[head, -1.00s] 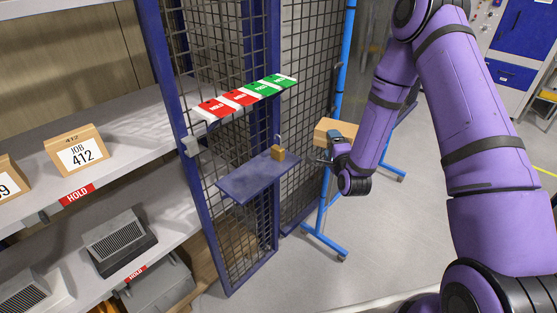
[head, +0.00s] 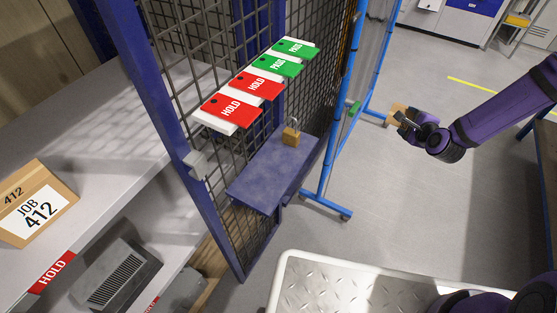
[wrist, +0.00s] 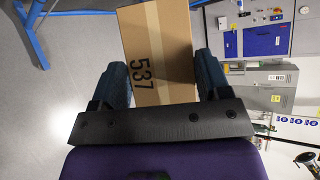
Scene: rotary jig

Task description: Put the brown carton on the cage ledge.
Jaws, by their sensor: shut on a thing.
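The brown carton (wrist: 158,50), marked 537, is held between the two fingers of my gripper (wrist: 162,85) in the wrist view. In the head view my gripper (head: 408,122) is at the upper right, with the carton (head: 397,112) partly hidden by it. The cage ledge (head: 275,172) is a flat blue shelf on the mesh cage, left of and apart from my gripper. A brass padlock (head: 291,137) stands on the ledge near its back edge; the front part of the ledge is bare.
Red HOLD tags (head: 231,109) and green PASS tags (head: 296,48) sit on a strip above the ledge. A blue stand (head: 335,130) rises between the ledge and my gripper. A white tread plate (head: 345,285) lies below. A shelf at left holds a JOB 412 box (head: 35,205).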

